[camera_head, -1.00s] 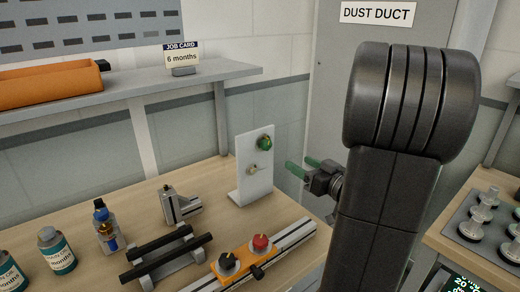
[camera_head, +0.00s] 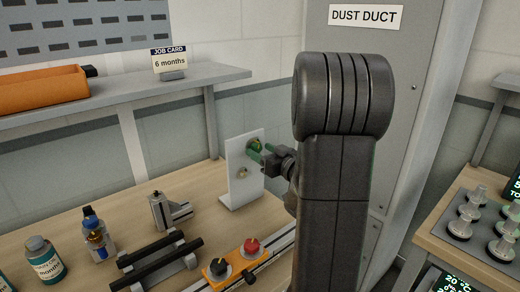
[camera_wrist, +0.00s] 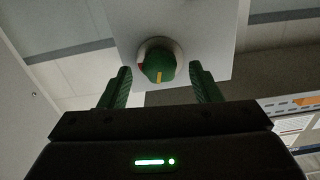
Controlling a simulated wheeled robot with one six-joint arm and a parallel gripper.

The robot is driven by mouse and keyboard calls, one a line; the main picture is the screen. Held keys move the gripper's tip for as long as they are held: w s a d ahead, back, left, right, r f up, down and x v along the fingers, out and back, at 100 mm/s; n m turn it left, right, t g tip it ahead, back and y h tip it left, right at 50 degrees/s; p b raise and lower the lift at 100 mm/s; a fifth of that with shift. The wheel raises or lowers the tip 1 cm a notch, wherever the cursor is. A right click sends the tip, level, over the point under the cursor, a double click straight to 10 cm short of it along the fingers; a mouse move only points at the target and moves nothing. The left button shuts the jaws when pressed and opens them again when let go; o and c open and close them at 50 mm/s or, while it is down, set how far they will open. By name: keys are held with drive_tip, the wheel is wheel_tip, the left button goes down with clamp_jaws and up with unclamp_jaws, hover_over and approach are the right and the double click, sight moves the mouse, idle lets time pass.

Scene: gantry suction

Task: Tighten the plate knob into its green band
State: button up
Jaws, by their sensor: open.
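The plate knob (camera_wrist: 158,64) is dark green with a yellow pointer mark, on a round pale dial fixed to an upright white plate (camera_wrist: 205,25). In the wrist view the pointer faces the bottom of the picture. A small red patch shows on the dial left of the knob; I cannot make out the green band. My gripper (camera_wrist: 160,76) is open, its two green fingers to either side of and below the knob, apart from it. In the head view the fingers point at the knob (camera_head: 255,143) on the plate (camera_head: 242,192) and partly cover it.
A small brass fitting (camera_head: 243,171) sits lower on the plate. An orange block with black and red knobs (camera_head: 233,263) lies on a rail in front. Black bars (camera_head: 158,262), a metal bracket (camera_head: 168,211) and bottles (camera_head: 45,258) stand to the left. A shelf (camera_head: 120,101) runs behind.

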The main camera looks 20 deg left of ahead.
drive_tip(key=shift+w+a, duration=0.35)
drive_tip(key=shift+a, duration=0.3)
drive_tip(key=c, duration=1)
drive_tip(key=m+p, duration=0.1)
drive_tip(key=m, duration=0.1)
drive_tip(key=shift+r+m+p, duration=0.1)
drive_tip(key=shift+m+p, duration=0.75)
drive_tip(key=shift+m, duration=0.85)
drive_tip(key=o, duration=1)
drive_tip(key=shift+d, duration=0.1)
